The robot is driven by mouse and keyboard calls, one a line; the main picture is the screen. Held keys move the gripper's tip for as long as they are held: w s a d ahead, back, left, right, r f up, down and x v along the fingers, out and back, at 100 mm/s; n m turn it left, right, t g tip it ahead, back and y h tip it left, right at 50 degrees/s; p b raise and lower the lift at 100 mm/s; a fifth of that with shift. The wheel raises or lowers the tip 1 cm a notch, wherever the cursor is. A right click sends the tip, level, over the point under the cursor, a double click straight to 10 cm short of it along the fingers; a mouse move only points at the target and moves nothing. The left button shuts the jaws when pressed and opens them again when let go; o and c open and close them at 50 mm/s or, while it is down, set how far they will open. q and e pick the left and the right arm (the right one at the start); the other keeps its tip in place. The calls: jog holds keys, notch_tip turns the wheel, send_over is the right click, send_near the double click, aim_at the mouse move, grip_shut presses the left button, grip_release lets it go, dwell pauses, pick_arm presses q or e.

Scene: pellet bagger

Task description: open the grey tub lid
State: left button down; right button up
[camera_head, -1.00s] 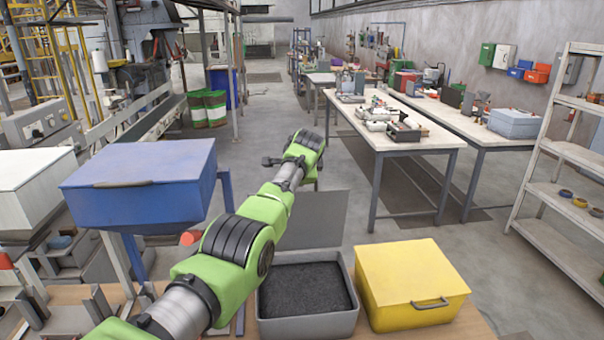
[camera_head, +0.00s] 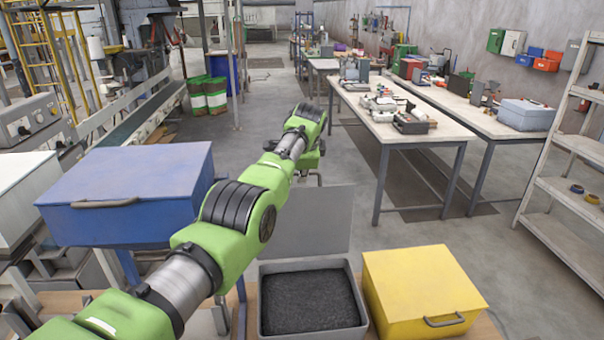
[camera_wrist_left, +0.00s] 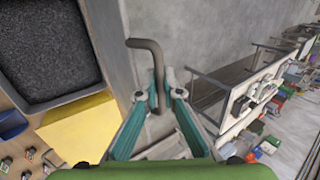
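The grey tub (camera_head: 312,330), filled with dark pellets, stands open on the bench in the head view. Its grey lid (camera_head: 315,225) is swung up and back behind the tub. In the left wrist view the tub's wall (camera_wrist_left: 96,40) is at the upper left and the lid (camera_wrist_left: 112,45) is beside it. The bent grey lid handle (camera_wrist_left: 145,44) runs between the fingertips of my left gripper (camera_wrist_left: 161,92), which look closed around it. In the head view my left arm mostly hides that gripper. My right gripper is not in view.
A yellow lidded box (camera_head: 420,285) stands right beside the tub. A blue lidded bin (camera_head: 130,190) is at the left, close to my left arm. Work tables (camera_head: 400,135) and shelving (camera_head: 575,190) stand at the right. The floor between is clear.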

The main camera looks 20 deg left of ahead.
pick_arm(q)
jog(key=c, duration=2.2)
grip_release()
jog(key=shift+s+f, duration=0.1)
jog(key=shift+f, duration=0.2)
jog(key=shift+w+a, duration=0.15)
jog(key=shift+w, duration=0.1)
jog(key=v, duration=1.2)
jog(key=shift+f, duration=0.1)
